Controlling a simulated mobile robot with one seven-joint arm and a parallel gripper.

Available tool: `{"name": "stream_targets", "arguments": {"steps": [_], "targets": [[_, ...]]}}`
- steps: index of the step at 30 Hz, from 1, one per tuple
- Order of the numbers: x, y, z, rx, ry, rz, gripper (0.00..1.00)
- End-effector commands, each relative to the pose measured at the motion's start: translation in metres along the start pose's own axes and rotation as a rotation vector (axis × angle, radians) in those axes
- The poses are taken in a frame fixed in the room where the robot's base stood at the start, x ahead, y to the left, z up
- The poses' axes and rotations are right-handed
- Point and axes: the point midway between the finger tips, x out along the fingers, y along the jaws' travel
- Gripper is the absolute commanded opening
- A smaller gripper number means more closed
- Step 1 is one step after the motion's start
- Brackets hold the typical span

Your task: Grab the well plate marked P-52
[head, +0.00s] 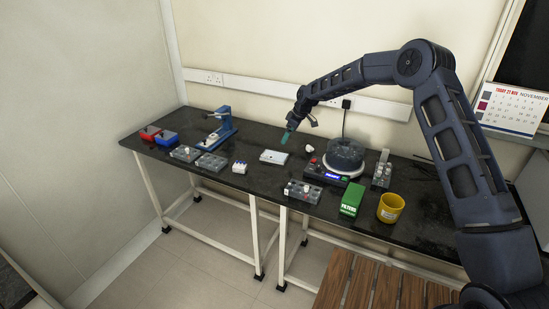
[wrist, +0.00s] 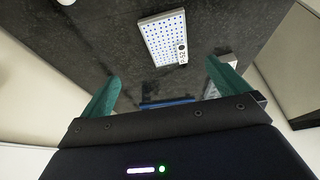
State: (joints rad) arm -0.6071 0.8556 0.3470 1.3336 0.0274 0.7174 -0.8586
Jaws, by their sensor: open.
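The well plate marked P-52 (wrist: 164,38) is a white plate with rows of blue wells. It lies flat on the black bench, and its label shows at its near right corner in the wrist view. In the head view the plate (head: 274,157) lies near the middle of the bench. My gripper (wrist: 160,82) has its two green fingers spread with nothing between them. The plate is beyond the fingertips in the wrist view. In the head view my gripper (head: 287,134) hangs above the bench, behind and right of the plate.
A round-topped device (head: 344,155) stands right of the plate. A green filters box (head: 351,199) and a yellow pot (head: 390,208) stand near the front edge. A blue stand (head: 222,127), racks (head: 210,162) and red and blue boxes are at left. Bare bench surrounds the plate.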

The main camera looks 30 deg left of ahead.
Motion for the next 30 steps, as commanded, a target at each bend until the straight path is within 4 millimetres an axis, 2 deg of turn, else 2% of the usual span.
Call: {"name": "stream_targets", "arguments": {"steps": [1,3,11,18,26,30], "targets": [[0.011,-0.002,-0.005,-0.01,0.004,-0.007,1.0],[0.021,-0.004,-0.008,-0.019,0.007,-0.013,1.0],[0.04,-0.006,-0.011,-0.029,0.01,-0.019,1.0],[0.073,-0.007,-0.012,-0.029,0.01,-0.019,1.0],[0.09,-0.009,-0.012,-0.029,0.01,-0.018,1.0],[0.106,-0.012,-0.013,-0.028,0.01,-0.019,1.0]]}}
